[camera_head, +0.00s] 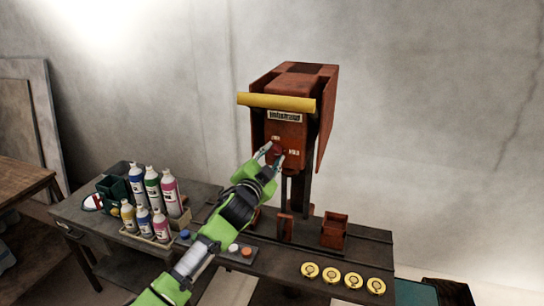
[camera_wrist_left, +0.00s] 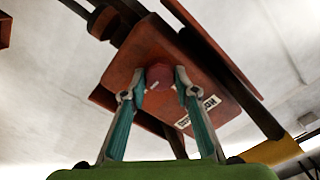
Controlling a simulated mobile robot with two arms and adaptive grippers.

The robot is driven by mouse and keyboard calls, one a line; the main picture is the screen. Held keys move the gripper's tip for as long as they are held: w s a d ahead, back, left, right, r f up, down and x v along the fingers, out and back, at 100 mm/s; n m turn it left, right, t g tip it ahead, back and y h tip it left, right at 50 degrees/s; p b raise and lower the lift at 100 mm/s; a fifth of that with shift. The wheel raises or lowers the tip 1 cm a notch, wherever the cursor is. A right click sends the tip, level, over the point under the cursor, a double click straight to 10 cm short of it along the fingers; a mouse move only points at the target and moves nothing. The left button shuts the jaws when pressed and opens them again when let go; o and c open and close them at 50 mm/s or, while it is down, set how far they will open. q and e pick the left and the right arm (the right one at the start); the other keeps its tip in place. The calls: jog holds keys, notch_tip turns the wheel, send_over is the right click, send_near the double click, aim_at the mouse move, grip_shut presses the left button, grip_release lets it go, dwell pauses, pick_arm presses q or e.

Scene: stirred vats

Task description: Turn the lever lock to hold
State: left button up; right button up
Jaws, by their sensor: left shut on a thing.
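The lever lock is a small dark red knob (camera_head: 276,150) on the front of a rust-red machine head (camera_head: 290,120). Small white lettering stands on both sides of it; I cannot read it surely. My left gripper (camera_head: 272,155) reaches up from the lower left and is shut on the knob. In the left wrist view the knob (camera_wrist_left: 160,76) sits between the two teal fingers (camera_wrist_left: 160,88), one on each side. The way the knob points is hard to tell, as the fingers partly cover it. My right gripper is in neither view.
A yellow bar (camera_head: 277,103) crosses the machine's front above the knob. A small rust-red box (camera_head: 334,231) and several yellow discs (camera_head: 332,274) are on the dark bench (camera_head: 365,252). Several bottles (camera_head: 153,188) stand at the left, with coloured buttons (camera_head: 233,248) near my arm.

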pick_arm(q)
jog(key=o, duration=1.1)
jog(key=shift+s, duration=0.1)
jog(key=v, duration=1.2)
